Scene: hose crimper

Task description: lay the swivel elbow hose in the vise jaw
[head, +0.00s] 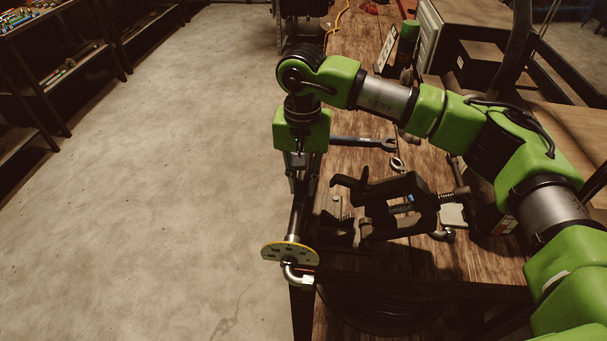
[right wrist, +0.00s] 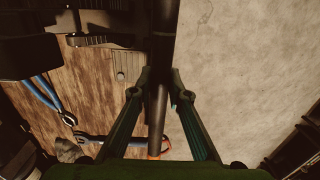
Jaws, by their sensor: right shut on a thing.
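The swivel elbow hose (head: 297,220) is a dark tube with a bent silver elbow (head: 297,275) at its near end. My right gripper (head: 299,182) is shut on the hose at the bench's left edge. In the right wrist view the hose (right wrist: 158,105) runs between the two fingers (right wrist: 157,88). The black vise (head: 395,205) stands on the wooden bench, to the right of the hose and apart from it in the head view. My left gripper is not in view.
A pale half-round dial with a yellow rim (head: 290,252) shows at the elbow. A blue-handled wrench (head: 365,142) lies on the bench (head: 345,100) behind the vise. A green bottle (head: 408,42) stands farther back. Open floor (head: 170,190) is on the left, with shelves beyond.

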